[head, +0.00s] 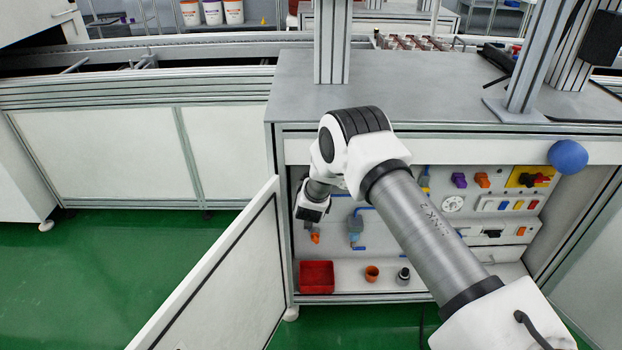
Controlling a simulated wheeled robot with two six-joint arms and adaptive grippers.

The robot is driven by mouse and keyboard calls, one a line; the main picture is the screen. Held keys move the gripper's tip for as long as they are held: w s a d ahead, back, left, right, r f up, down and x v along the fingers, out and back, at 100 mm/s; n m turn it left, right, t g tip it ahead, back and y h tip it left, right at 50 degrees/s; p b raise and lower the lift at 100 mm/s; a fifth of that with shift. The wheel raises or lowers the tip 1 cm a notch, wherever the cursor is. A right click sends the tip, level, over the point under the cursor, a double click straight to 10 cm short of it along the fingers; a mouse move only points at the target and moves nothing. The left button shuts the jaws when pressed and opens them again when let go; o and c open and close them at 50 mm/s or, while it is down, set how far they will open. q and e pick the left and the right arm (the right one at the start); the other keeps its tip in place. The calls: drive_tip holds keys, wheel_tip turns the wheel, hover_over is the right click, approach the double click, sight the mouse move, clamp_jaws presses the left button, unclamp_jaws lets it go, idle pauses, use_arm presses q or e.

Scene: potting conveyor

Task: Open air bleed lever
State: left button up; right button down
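The open cabinet holds a back panel of controls and fittings. A grey and blue air unit (356,227) with a blue hose hangs on the left part of the panel. A small orange fitting (315,238) sits to its left. I cannot tell which part is the air bleed lever. My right arm reaches in from the lower right, and its end with the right gripper (312,212) is at the cabinet's left side, just above the orange fitting. The fingers are too hidden and small to read. My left gripper is not in view.
The white cabinet door (225,285) stands open at the left. A red bin (317,276), a terracotta pot (372,273) and a dark-topped small container (403,276) stand on the cabinet floor. A blue ball (568,157) is at the upper right edge. Green floor is free at left.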

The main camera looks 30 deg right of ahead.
idle(0.5)
drive_tip(key=c, duration=1.1)
unclamp_jaws()
drive_tip(key=shift+a, duration=0.1)
drive_tip(key=shift+c, duration=0.2)
drive_tip(key=v, duration=1.2)
drive_tip(key=shift+f, duration=0.1)
